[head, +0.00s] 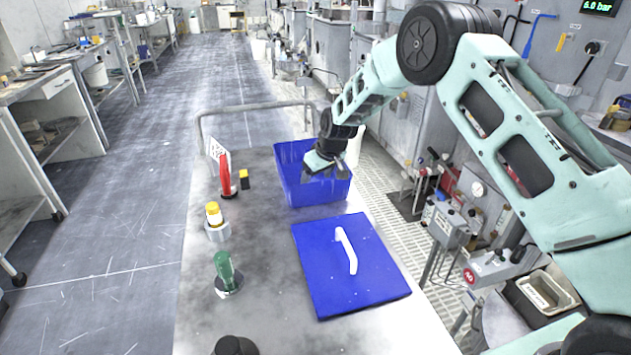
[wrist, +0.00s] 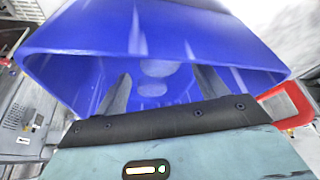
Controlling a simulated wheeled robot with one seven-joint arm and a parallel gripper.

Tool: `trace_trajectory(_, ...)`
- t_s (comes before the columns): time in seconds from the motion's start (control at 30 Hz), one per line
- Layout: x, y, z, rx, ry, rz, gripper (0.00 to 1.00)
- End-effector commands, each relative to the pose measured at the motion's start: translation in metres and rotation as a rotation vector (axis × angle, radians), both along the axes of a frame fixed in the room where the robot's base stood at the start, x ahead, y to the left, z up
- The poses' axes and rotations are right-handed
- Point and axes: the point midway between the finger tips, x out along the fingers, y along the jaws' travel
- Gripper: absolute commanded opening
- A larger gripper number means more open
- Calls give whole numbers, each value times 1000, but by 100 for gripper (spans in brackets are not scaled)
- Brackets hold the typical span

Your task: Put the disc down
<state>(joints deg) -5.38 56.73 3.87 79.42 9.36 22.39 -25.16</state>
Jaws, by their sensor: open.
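My gripper (head: 322,171) is at the blue bin (head: 312,192), over its opening. In the wrist view its two grey fingers (wrist: 162,82) are spread apart and point into the bin (wrist: 75,75), with nothing clasped between them. Two pale rounded patches (wrist: 152,89) show inside the bin, beyond and between the fingers. I cannot tell whether one of them is the disc or whether they are marks or openings. The head view does not show the bin's floor clearly, and no disc can be made out on the table.
The grey table (head: 262,300) also holds a blue lid (head: 315,268) with a white handle, a red-handled tool (head: 226,178), a yellow-topped piece (head: 214,215) and a green-handled piece (head: 226,270). Piping and machines line the right.

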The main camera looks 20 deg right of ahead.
Motion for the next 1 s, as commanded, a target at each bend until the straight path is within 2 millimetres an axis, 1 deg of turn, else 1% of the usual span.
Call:
trace_trajectory(0.1, -8, -5, 24, 0, -4, -1, 72)
trace_trajectory(0.23, -18, -8, 50, 1, -5, 0, 72)
trace_trajectory(0.4, -29, -13, 75, 1, -2, 0, 72)
trace_trajectory(0.53, -34, -15, 87, 0, -1, 0, 72)
trace_trajectory(0.67, -36, -16, 92, 0, 0, 0, 72)
trace_trajectory(0.77, -41, -11, 95, 4, 5, 5, 72)
trace_trajectory(0.83, -56, 4, 103, 12, 19, 18, 72)
trace_trajectory(0.87, -67, 13, 108, 17, 27, 27, 72)
trace_trajectory(0.97, -122, 51, 129, 34, 78, 67, 72)
trace_trajectory(1.0, -152, 67, 138, 38, 103, 89, 72)
